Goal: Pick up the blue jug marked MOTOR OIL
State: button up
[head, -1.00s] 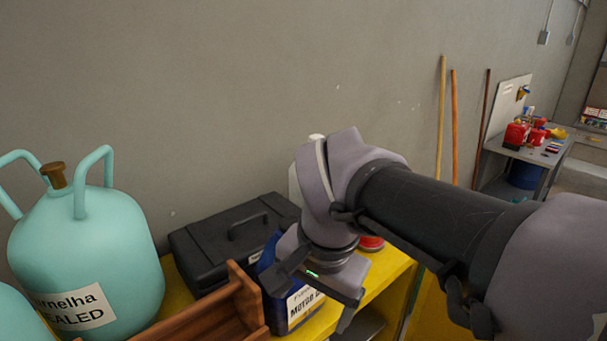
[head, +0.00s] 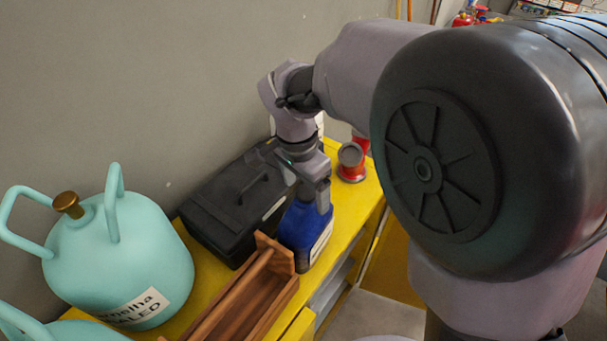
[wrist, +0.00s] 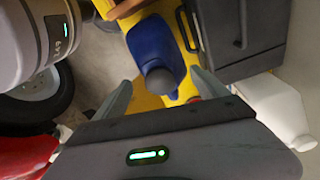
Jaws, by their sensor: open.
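The blue jug (head: 304,228) stands upright on the yellow bench, with a white label on its front; the label text is not readable now. In the wrist view the jug (wrist: 154,45) shows from above, its dark round cap (wrist: 161,81) between and just beyond my two fingers. My gripper (head: 307,193) is directly above the jug's top in the head view and hides its cap there. In the wrist view my gripper (wrist: 165,92) is open and empty, a finger on each side of the cap. I cannot tell whether the fingers touch the jug.
A black toolbox (head: 235,200) lies close left of the jug. A wooden tray (head: 281,254) is close in front. A teal gas cylinder (head: 120,255) stands at left. A red can (head: 351,163) and a white bottle (wrist: 275,105) are nearby. The yellow bench (head: 352,205) is bare right of the jug.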

aim_at(306, 224)
jog(key=f, duration=0.4)
jog(key=shift+w+d+f+p, duration=0.1)
jog(key=shift+d+f+p, duration=0.2)
jog(key=shift+p, duration=0.05)
jog(key=shift+w+a+f, duration=0.1)
jog(key=shift+w+f, duration=0.05)
jog(key=shift+f, duration=0.1)
jog(key=c, duration=0.3)
jog(key=shift+r, duration=0.1)
grip_shut()
